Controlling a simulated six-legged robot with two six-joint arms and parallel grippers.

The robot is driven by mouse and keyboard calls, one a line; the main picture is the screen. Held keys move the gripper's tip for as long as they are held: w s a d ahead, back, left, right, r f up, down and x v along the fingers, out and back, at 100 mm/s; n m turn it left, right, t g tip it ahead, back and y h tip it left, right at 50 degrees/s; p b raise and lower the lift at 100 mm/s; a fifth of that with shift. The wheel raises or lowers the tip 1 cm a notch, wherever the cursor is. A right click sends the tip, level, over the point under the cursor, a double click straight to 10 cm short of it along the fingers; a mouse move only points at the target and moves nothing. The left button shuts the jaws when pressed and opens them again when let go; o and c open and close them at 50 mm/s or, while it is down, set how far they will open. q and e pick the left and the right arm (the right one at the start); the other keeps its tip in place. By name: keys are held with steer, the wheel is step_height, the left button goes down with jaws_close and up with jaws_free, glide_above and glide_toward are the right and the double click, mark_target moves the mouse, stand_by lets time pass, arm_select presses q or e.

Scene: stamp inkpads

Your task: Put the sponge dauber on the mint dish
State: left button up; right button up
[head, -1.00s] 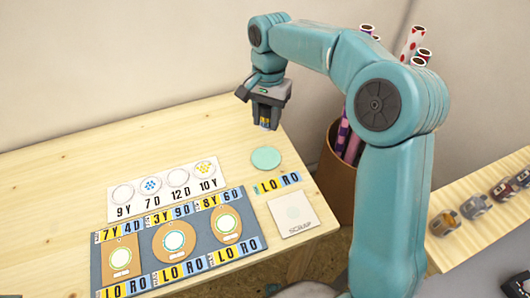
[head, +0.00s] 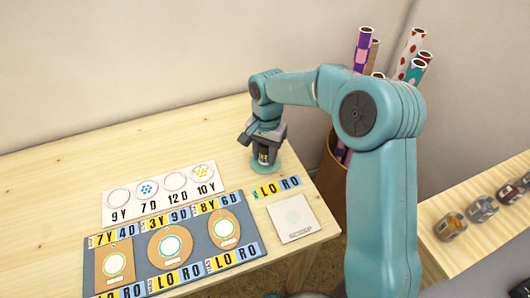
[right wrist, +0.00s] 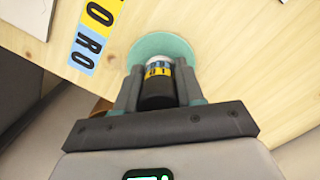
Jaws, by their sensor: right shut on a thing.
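The mint dish (head: 286,167) is a flat round green disc on the wooden table, and it also shows in the right wrist view (right wrist: 163,42). My right gripper (head: 264,163) is over the dish, pointing down. In the right wrist view my right gripper (right wrist: 158,90) is shut on the sponge dauber (right wrist: 157,88), a dark cylinder with a yellow and blue lettered band and a pale end. The dauber's lower end is at the dish; I cannot tell whether it touches. My left gripper is not in view.
A white card with circles (head: 160,193) and a grey board with three tags (head: 125,235) lie to the left. A lettered strip (head: 277,188) and a scrap card (head: 301,218) lie in front of the dish. Rolls (head: 362,50) stand behind my arm.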

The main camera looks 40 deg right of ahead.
steer(key=shift+f, duration=0.2)
steer(key=o, duration=0.9)
steer(key=r, duration=0.4)
steer(key=r+p, duration=0.1)
steer(key=r, duration=0.3)
steer(key=d+r+p, duration=0.1)
steer(key=r, duration=0.3)
steer(key=shift+w+r, duration=0.25)
